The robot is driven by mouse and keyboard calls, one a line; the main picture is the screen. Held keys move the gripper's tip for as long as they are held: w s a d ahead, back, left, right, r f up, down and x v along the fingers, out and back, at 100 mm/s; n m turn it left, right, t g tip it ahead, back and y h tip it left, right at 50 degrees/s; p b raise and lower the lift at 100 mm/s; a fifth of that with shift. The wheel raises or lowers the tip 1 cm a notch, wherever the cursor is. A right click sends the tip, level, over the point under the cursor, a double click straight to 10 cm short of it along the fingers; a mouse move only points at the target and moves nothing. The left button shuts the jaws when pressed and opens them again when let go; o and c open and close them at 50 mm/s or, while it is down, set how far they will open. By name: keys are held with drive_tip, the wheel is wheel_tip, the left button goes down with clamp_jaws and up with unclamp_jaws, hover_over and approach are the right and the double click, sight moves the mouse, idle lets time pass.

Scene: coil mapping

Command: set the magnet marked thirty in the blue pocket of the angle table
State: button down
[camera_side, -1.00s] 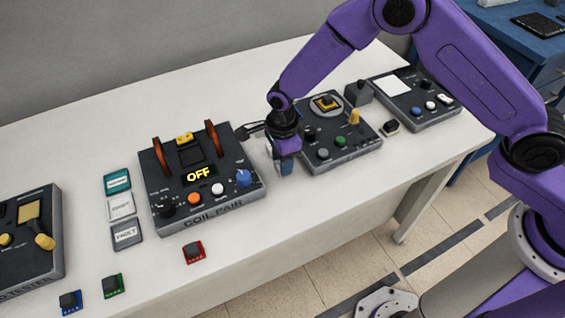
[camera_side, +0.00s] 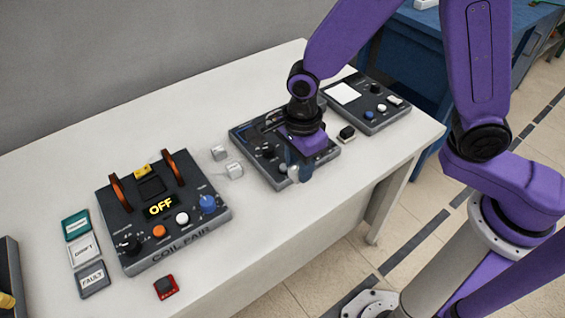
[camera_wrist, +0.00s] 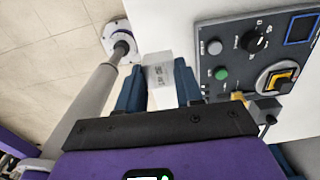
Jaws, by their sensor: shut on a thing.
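My gripper (camera_side: 294,172) is shut on a light grey block, the magnet (camera_wrist: 158,73), which sits between the blue fingertips in the wrist view. It has small dark print that I cannot read clearly. The gripper hangs over the front of the dark panel that looks like the angle table (camera_side: 247,137) and covers much of it in the side view. In the wrist view the panel (camera_wrist: 214,78) lies to the right of the magnet. It carries a blue-outlined dark square (camera_wrist: 301,27), which may be the blue pocket, and a yellow-and-black centre (camera_wrist: 278,80) on a round disc.
Two more light grey blocks (camera_side: 219,152) (camera_side: 234,169) lie left of the panel. The coil pair (camera_side: 192,233) stands farther left, reading OFF. A small black block (camera_side: 347,132) and another panel (camera_side: 372,122) are to the right. The table's front edge is close.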

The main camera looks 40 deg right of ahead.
drive_tip(key=shift+s+d+r, duration=0.1)
drive_tip(key=shift+s+r, duration=0.05)
drive_tip(key=w+d+f, duration=0.1)
drive_tip(key=w, duration=1.2)
drive_tip(key=w+d+f, duration=0.2)
drive_tip(key=w, duration=1.2)
drive_tip(key=shift+s+a+f, duration=0.1)
drive_tip(key=shift+f, duration=1.3)
drive_tip(key=shift+s+a+f, duration=0.1)
drive_tip(key=shift+f, duration=1.3)
drive_tip(key=shift+f, duration=0.5)
drive_tip(key=shift+c, duration=0.8)
unclamp_jaws()
drive_tip(key=shift+d, duration=0.1)
